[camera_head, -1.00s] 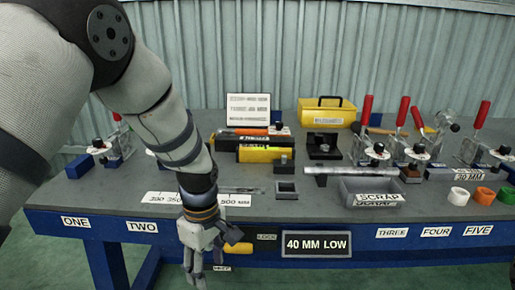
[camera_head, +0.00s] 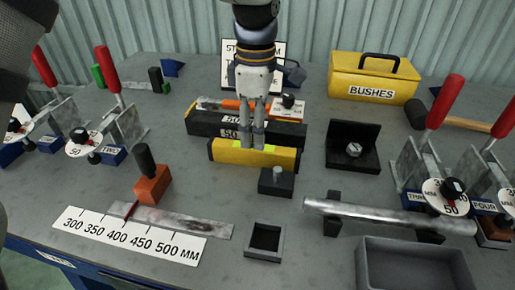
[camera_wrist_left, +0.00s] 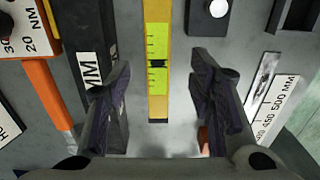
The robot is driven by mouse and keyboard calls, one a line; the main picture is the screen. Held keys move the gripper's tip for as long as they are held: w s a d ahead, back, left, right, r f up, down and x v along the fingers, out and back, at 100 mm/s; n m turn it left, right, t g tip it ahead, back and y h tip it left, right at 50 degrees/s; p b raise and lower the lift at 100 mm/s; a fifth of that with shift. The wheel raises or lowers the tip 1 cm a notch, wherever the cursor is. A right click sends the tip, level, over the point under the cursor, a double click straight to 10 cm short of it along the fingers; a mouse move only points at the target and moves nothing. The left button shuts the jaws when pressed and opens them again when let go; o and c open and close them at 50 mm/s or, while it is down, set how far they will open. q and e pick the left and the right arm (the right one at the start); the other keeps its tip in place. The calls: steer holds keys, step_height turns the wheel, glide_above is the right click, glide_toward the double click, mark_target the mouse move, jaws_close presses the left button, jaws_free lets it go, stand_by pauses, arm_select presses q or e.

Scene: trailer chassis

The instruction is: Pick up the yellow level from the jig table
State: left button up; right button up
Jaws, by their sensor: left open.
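The yellow level (camera_head: 225,153) lies on the grey jig table (camera_head: 330,185), running left to right in the head view, with green vials showing. In the left wrist view the level (camera_wrist_left: 157,100) runs between my finger pads, one end pointing toward the palm. My left gripper (camera_head: 251,140) points down right over the level's middle in the head view and hides part of it. In the left wrist view the gripper (camera_wrist_left: 162,90) is open, with clear gaps to the level on both sides. Whether the fingertips touch it I cannot tell. My right gripper is not in view.
A black labelled bar (camera_head: 205,123) lies close behind the level and an orange-handled tool (camera_head: 228,104) behind that. A dark block with a knob (camera_head: 276,182) stands just in front. A round bar (camera_head: 390,216) rests to the right. Toggle clamps stand at both sides.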

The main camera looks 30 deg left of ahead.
mark_target(254, 151)
arm_select(q)
steer(key=f, duration=0.7)
steer(key=shift+a, duration=0.35)
jaws_close()
